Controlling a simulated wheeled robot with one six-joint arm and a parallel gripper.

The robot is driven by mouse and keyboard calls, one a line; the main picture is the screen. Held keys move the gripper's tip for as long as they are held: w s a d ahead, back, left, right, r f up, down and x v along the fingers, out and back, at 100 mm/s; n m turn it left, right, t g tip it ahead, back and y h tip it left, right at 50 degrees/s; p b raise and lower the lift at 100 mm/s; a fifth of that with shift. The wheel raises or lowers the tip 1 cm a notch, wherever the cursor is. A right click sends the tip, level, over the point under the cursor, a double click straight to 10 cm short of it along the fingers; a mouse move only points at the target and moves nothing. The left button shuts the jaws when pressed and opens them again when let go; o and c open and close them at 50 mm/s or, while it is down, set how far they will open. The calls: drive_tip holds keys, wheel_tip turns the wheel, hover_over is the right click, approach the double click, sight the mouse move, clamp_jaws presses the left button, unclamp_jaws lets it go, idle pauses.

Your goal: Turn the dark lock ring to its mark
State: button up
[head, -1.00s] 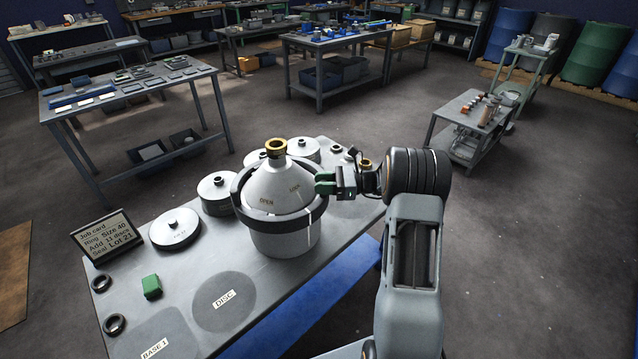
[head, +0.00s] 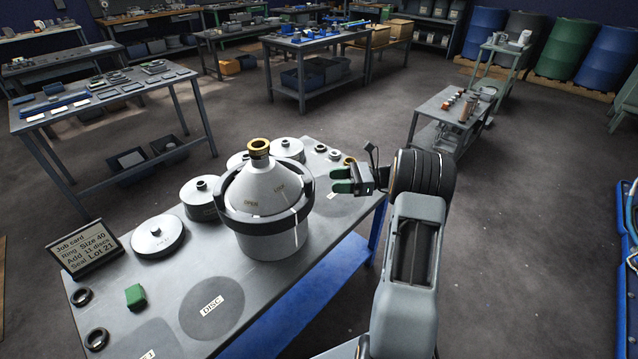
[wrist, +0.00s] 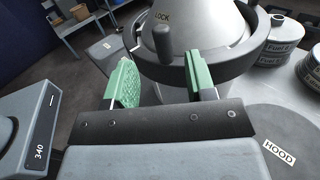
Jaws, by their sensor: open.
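The dark lock ring (head: 238,212) sits around the lower cone of a pale grey vessel (head: 268,185). The cone carries the words OPEN and LOCK, with a brass collar (head: 258,147) on top. In the wrist view, the lock ring (wrist: 236,66) has an upright dark handle (wrist: 163,42) just below the word LOCK. My gripper (head: 342,180) is to the right of the ring, with a gap between them. Its green fingers also show in the wrist view (wrist: 160,82), spread apart and empty. The handle stands beyond the fingertips, apart from them. The ring's far side is hidden by the cone.
A lidded disc (head: 158,235) and several round canisters (head: 201,192) stand beside and behind the vessel. The table's right edge is near my arm.

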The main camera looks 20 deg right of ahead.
drive_tip(key=shift+v, duration=2.2)
drive_tip(key=shift+c, duration=0.4)
